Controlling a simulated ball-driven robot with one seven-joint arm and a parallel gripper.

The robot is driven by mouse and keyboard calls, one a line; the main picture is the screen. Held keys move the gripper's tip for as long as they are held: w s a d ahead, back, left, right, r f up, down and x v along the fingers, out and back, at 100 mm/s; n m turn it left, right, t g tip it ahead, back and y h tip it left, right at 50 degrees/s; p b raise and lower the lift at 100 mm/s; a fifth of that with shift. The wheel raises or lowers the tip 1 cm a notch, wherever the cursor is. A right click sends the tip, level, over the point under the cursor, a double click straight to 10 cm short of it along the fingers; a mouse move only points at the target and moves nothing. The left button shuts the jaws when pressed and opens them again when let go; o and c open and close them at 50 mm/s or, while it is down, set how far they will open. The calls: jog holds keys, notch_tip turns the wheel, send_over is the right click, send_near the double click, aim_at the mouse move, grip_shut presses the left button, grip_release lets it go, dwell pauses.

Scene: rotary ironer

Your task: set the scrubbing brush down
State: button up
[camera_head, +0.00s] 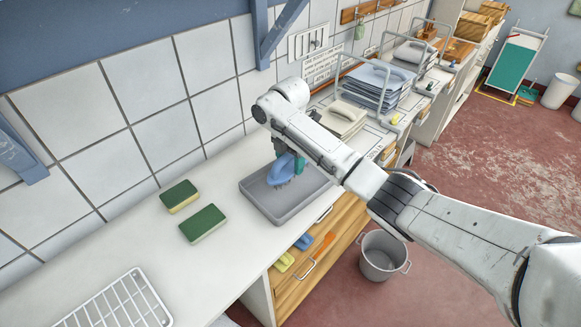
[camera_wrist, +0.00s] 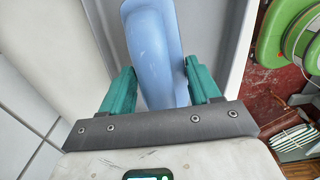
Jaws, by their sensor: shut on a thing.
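The scrubbing brush (camera_head: 280,171) is blue, and my gripper (camera_head: 292,165) holds it over a shallow grey tray (camera_head: 286,207) on the white counter. In the wrist view the brush's smooth blue back (camera_wrist: 153,50) lies between the two green fingers of my gripper (camera_wrist: 158,72). The fingers are shut on it. Bristles show at its lower side in the head view. I cannot tell whether they touch the tray floor. The grey tray also shows behind the brush in the wrist view (camera_wrist: 229,35).
Two green-and-yellow sponges (camera_head: 203,223) (camera_head: 179,196) lie left of the tray. A white wire rack (camera_head: 122,302) is at the front left. Folded cloths (camera_head: 341,119) stand behind my arm. The counter's middle left is clear.

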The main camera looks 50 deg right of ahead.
aim_at(290, 166)
jog(key=shift+s+f+p, duration=0.1)
jog(key=shift+f+p, duration=0.2)
jog(key=shift+f, duration=1.05)
jog(key=shift+f, duration=0.15)
jog(key=o, duration=0.9)
jog(key=shift+o, duration=0.2)
notch_tip(290, 166, up, 12)
jog(key=shift+r+b, duration=0.2)
jog(key=shift+b, duration=0.2)
